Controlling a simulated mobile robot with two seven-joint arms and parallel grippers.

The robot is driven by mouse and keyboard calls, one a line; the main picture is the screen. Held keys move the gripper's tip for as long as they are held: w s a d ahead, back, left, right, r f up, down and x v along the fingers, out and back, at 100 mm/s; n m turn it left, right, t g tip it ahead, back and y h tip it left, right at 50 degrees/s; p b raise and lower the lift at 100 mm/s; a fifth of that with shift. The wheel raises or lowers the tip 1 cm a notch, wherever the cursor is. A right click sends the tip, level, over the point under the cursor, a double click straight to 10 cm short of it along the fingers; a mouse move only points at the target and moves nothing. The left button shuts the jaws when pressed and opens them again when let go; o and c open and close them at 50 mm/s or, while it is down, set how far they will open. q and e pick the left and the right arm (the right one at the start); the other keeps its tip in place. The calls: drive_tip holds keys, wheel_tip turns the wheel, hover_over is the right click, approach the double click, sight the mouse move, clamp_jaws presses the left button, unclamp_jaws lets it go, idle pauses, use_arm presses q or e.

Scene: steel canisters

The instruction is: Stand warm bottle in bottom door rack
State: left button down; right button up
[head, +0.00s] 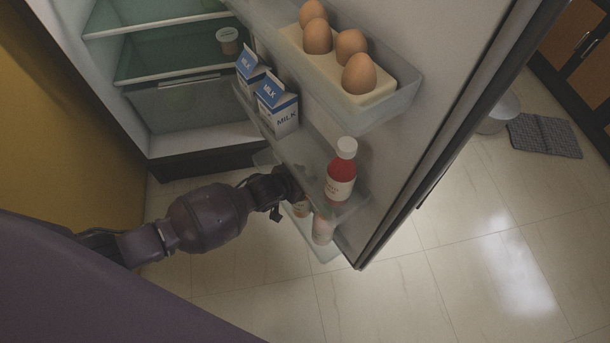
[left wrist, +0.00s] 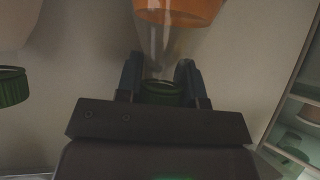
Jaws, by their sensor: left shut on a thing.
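My left gripper (head: 292,184) reaches in at the open fridge door, below the middle door rack and above the bottom door rack (head: 325,252). In the left wrist view its fingers (left wrist: 160,82) are shut around the neck of a clear bottle with a green cap (left wrist: 162,90) and an orange label (left wrist: 178,10). In the head view a small orange-brown part (head: 301,210), likely this bottle, shows under the gripper at the bottom rack. I cannot tell whether its base touches the rack. My right gripper is not in view.
A pale bottle (head: 323,229) stands in the bottom rack. A second green cap (left wrist: 12,86) shows at the wrist view's left. The middle rack holds a red bottle (head: 341,178) and milk cartons (head: 277,104). Eggs (head: 359,74) sit in the upper rack. Fridge shelves (head: 170,62) lie left.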

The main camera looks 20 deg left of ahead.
use_arm(q)
drive_tip(key=c, duration=1.2)
unclamp_jaws()
drive_tip(key=shift+f, duration=0.1)
drive_tip(key=o, duration=0.4)
drive_tip(key=shift+o, duration=0.2)
